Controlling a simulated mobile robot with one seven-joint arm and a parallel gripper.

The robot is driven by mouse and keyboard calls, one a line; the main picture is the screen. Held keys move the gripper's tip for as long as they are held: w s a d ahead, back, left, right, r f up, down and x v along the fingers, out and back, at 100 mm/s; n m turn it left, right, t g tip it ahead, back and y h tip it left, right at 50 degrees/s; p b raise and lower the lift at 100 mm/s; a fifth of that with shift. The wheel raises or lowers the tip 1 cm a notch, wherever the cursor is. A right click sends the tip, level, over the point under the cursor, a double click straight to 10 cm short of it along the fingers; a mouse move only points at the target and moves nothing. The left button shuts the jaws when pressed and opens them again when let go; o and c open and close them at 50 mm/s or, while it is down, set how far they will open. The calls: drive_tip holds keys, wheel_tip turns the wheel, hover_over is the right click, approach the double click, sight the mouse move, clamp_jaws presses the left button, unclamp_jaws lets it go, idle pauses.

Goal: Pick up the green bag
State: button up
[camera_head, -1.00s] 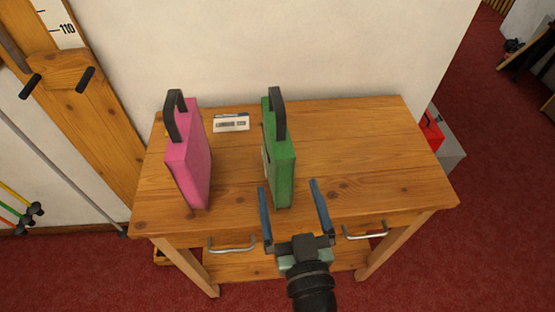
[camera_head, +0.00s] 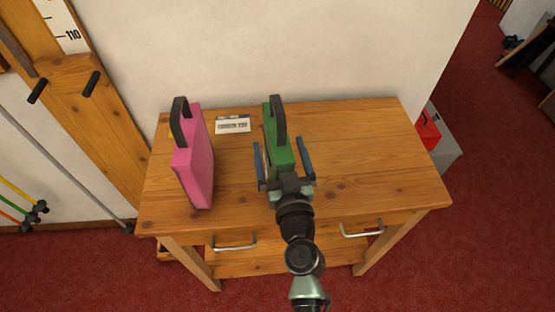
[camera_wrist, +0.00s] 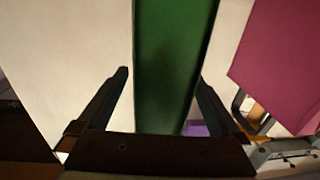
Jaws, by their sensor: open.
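The green bag (camera_head: 278,143) stands upright on the wooden table, with a dark handle on top. My gripper (camera_head: 280,155) is open, with one finger on each side of the bag's near end. The lower near part of the bag is hidden behind my gripper in the head view. In the wrist view the green bag (camera_wrist: 172,60) fills the middle between the two fingers (camera_wrist: 162,82). A gap shows at the left finger; at the right finger I cannot tell whether it touches.
A pink bag (camera_head: 195,170) with a dark handle stands upright to the left. A small white label card (camera_head: 233,125) lies between the bags at the back. The right side of the wooden table (camera_head: 365,150) is clear. A wall stands behind it.

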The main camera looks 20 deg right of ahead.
drive_tip(key=shift+w+d, duration=0.1)
drive_tip(key=shift+w, duration=0.3)
clamp_jaws()
drive_tip(key=shift+r, duration=0.1)
idle(0.3)
